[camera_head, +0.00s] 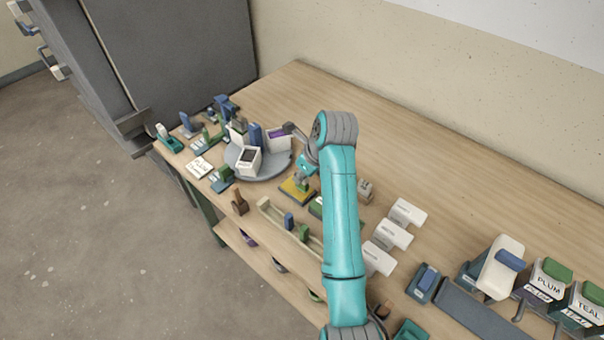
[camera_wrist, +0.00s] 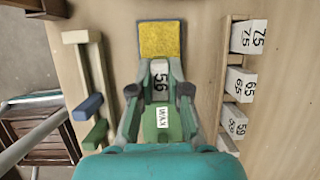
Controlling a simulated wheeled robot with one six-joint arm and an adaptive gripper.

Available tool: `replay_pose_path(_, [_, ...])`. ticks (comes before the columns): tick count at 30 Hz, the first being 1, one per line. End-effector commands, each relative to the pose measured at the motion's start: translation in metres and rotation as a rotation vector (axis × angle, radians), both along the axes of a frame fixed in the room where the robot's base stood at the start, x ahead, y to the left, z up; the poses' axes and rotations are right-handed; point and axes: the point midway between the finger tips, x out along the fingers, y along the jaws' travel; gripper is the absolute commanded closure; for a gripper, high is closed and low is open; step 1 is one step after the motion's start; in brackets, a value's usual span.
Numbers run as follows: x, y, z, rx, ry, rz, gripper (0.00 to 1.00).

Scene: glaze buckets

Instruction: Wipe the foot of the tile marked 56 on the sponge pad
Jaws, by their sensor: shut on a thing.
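My gripper (camera_wrist: 159,88) is shut on the tile marked 56 (camera_wrist: 159,68), whose number faces the wrist camera. The yellow sponge pad (camera_wrist: 160,39) lies just beyond the tile in the wrist view. In the head view, my gripper (camera_head: 302,174) is over the sponge pad (camera_head: 294,190), with the tile between them. I cannot tell whether the tile's foot touches the pad. A green piece labelled WAX (camera_wrist: 162,121) shows below and between the fingers.
White pieces marked 75 (camera_wrist: 249,36), 65 (camera_wrist: 241,82) and 59 (camera_wrist: 235,121) stand to the right. A pale rack (camera_wrist: 76,38) with blue and green pieces lies left. A grey turntable (camera_head: 268,171) carries containers behind.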

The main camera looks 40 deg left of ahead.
Motion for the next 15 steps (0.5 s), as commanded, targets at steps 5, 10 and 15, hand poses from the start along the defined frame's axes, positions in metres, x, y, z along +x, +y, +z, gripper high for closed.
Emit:
replay_pose_path(5, [0.0001, 0.0000, -0.0013, 0.000, 0.000, 0.000, 1.00])
replay_pose_path(10, [0.0000, 0.0000, -0.0031, 0.000, 0.000, 0.000, 1.00])
replay_pose_path(15, [0.0000, 0.0000, -0.0050, 0.000, 0.000, 0.000, 1.00])
